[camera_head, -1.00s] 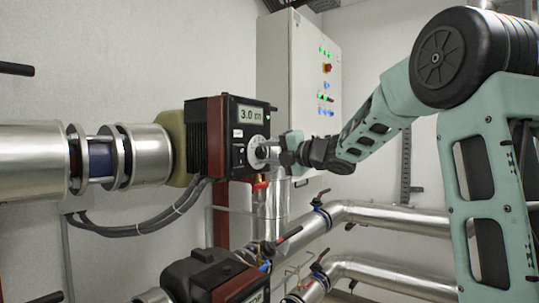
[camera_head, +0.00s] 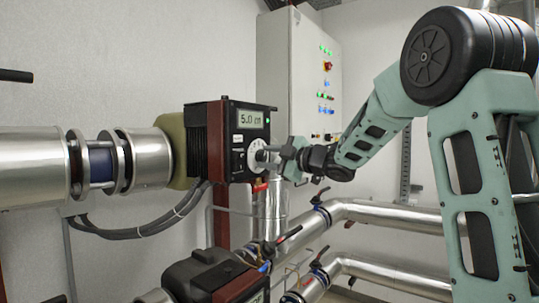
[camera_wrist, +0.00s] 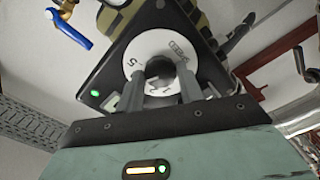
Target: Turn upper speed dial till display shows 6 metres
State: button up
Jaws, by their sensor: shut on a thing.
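The upper pump (camera_head: 225,140) is a dark box with a red-brown front edge, set on the upper pipe. Its display (camera_head: 250,119) reads 5.0 with a unit that looks like m, and a green light is lit beside it. The speed dial (camera_head: 256,157) is a white disc with a dark knob, below the display. My gripper (camera_head: 272,156) is shut on the knob. In the wrist view the white dial (camera_wrist: 161,55) shows printed numbers around the knob (camera_wrist: 159,69), with the gripper fingers (camera_wrist: 162,92) on both sides of it.
A lower pump (camera_head: 215,277) stands below, its display mostly cut off. A white control cabinet (camera_head: 297,75) with lit lamps is behind. Silver pipes (camera_head: 385,212) with valve handles run below my arm. A blue-handled valve (camera_wrist: 70,28) shows in the wrist view.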

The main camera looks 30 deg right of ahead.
jog(key=shift+m, duration=0.6)
jog(key=shift+f, duration=0.1)
jog(key=o, duration=1)
jog(key=shift+s, duration=0.1)
jog(key=b+v, duration=0.5)
jog(key=v, duration=1.2)
jog(key=shift+s+d, duration=0.1)
